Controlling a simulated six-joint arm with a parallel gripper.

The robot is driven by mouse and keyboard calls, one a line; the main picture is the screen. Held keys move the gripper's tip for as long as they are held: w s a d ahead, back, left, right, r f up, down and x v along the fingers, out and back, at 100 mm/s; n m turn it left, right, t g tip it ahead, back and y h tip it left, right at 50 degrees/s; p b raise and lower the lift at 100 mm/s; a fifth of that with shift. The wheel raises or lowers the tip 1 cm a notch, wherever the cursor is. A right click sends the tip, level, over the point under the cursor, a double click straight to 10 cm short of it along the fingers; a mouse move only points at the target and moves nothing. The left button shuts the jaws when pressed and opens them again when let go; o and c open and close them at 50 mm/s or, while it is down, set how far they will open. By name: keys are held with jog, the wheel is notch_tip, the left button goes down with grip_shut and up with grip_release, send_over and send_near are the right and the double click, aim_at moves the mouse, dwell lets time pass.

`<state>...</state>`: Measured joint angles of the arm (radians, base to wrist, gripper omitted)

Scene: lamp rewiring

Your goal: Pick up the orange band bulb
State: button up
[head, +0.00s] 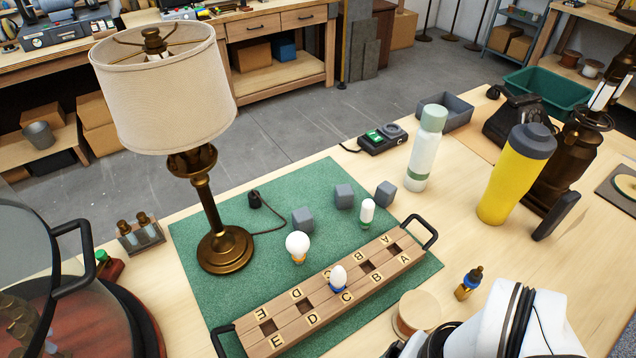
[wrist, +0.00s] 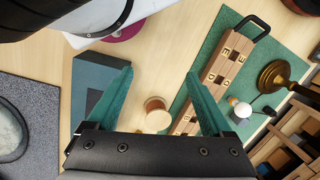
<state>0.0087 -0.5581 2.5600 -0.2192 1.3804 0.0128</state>
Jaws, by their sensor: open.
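The orange band bulb (head: 298,244) is a round white bulb with an orange band at its base. It stands on the green mat (head: 215,290), behind the wooden lettered rack (head: 300,318). In the wrist view the same bulb (wrist: 242,110) shows to the right of my gripper, beside the rack (wrist: 222,72). A blue-banded bulb (head: 338,276) sits in the rack, and a green-banded bulb (head: 367,211) stands on the mat behind it. My gripper (wrist: 160,72) is open and empty, apart from the bulb. Its fingertips are not clear in the head view.
A brass lamp (head: 205,195) stands left of the bulb. Grey cubes (head: 303,220) stand behind it. A wooden spool (head: 417,312), a small dropper bottle (head: 469,283), a yellow tumbler (head: 515,175) and a white bottle (head: 428,150) stand to the right. The rack has raised black handles.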

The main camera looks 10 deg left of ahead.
dwell(0.4)
jog(key=shift+o, duration=1.1)
jog(key=m+t+h, duration=0.4)
jog(key=m, duration=0.1)
send_over(303, 245)
jog(key=s+a, duration=0.3)
notch_tip(303, 245, down, 5)
jog(key=shift+t, duration=0.3)
jog(key=x, duration=1.5)
jog(key=shift+a+f, duration=0.25)
jog(key=shift+f, duration=0.1)
jog(key=c, duration=1.4)
